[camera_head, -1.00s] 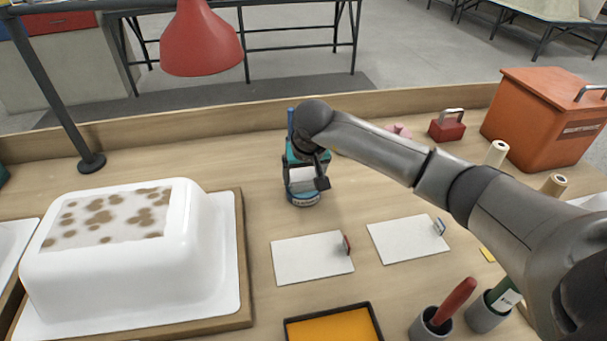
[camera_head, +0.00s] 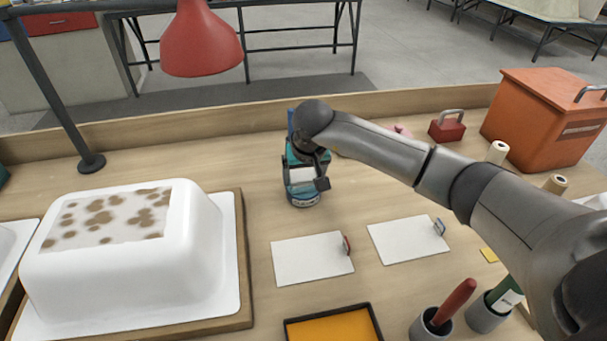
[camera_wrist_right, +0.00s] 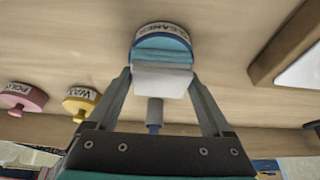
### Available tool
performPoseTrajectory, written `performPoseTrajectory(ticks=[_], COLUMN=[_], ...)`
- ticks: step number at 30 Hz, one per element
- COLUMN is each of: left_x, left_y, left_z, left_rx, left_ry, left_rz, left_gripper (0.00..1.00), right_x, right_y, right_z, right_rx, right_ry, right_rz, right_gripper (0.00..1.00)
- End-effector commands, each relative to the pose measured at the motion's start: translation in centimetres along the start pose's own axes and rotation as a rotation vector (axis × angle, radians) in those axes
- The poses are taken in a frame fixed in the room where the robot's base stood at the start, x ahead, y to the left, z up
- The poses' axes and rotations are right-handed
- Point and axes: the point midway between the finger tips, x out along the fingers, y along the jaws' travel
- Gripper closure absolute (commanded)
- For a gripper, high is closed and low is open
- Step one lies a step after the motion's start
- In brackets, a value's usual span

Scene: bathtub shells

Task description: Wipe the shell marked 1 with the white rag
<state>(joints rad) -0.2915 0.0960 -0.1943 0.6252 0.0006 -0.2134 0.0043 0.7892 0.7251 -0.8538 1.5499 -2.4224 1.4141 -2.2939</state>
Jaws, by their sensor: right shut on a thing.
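A white bathtub shell (camera_head: 205,240) with brown stains on its top sits upside down at the left of the table. Part of another white shell (camera_head: 8,245) shows at the left edge. No number can be read on either. My right gripper (camera_head: 303,180) is shut on a white folded piece that looks like the white rag (camera_wrist_right: 161,80). It is at the round teal container labelled CLEANER (camera_wrist_right: 165,45), which also shows in the head view (camera_head: 303,198). I cannot tell whether the rag touches it. My left gripper is not in view.
A red lamp (camera_head: 200,40) hangs above the back left. Two white boards (camera_head: 310,260) (camera_head: 405,241), an orange tray (camera_head: 335,325) and cups with tools (camera_head: 430,328) lie in front. An orange box (camera_head: 545,115) stands at right. Yellow WAX (camera_wrist_right: 80,103) and pink POLISH (camera_wrist_right: 22,97) containers stand nearby.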

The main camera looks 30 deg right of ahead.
Motion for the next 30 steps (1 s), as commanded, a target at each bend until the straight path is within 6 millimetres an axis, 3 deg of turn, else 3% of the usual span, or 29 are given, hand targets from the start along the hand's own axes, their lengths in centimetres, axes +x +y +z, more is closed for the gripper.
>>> performPoseTrajectory(ticks=[21,30], left_x=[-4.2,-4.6], left_y=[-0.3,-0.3], left_z=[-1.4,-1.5], left_rx=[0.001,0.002], left_ry=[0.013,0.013], left_rz=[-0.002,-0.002], left_gripper=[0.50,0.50], right_x=[-5.7,-6.3], right_y=[0.0,0.0], right_z=[-2.4,-2.7], right_rx=[0.001,0.001], right_ry=[0.004,0.003], right_rz=[-0.001,-0.001], right_gripper=[0.60,0.60])
